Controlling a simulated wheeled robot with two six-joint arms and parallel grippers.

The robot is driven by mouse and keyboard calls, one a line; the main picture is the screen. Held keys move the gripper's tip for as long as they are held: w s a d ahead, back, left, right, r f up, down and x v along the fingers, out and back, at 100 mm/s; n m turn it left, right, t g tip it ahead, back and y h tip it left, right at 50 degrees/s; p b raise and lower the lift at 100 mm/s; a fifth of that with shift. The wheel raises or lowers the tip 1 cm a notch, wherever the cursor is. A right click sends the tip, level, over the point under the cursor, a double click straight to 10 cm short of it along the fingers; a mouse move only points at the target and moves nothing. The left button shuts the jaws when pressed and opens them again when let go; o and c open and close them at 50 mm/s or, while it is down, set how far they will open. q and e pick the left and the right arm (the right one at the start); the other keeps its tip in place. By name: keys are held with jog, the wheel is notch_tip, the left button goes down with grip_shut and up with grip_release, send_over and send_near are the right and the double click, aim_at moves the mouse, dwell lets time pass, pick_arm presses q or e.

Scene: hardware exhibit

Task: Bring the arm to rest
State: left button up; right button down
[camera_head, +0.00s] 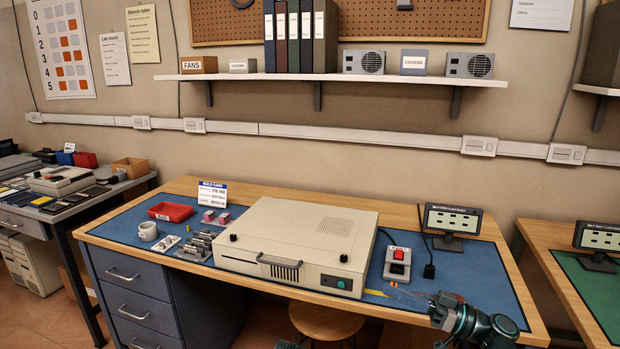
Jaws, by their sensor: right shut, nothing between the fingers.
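My right gripper (402,294) comes in from the lower right, over the front right part of the desk. It is shut and empty. It is apart from the beige computer case (305,238), to the right of the case's front corner. The fingertips are small and blurred in this view. My left gripper is not clearly in view.
A blue mat (490,283) covers the wooden desk. A red-button switch box (397,263) and a small display (452,222) stand near my right gripper. A red tray (171,211), a mug (147,231) and metal parts (197,245) lie left of the case. A stool (326,318) stands below.

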jog(key=s+a+f+m+g+h+p, duration=0.1)
jog(key=s+a+f+g+h+p, duration=0.15)
jog(key=a+p, duration=0.2)
jog(key=s+a+f+m+g+h+p, duration=0.1)
jog(key=s+a+f+g+h+p, duration=0.1)
jog(key=a+g+h+p, duration=0.3)
jog(key=s+a+f+m+h+p, duration=0.1)
jog(key=s+a+f+h+p, duration=0.15)
jog(key=a, duration=0.35)
pick_arm(q)
notch_tip(320, 180, up, 21)
jog(key=p, duration=0.8)
jog(key=shift+f, duration=0.2)
pick_arm(e)
jog(key=s+d+m+h, duration=0.3)
jog(key=s+h, duration=0.2)
jog(key=h, duration=0.5)
jog(key=shift+s+d+r+m+h, duration=0.15)
jog(key=shift+s+r+m+h, duration=0.15)
jog(key=shift+s+h, duration=0.1)
jog(key=shift+w, duration=0.1)
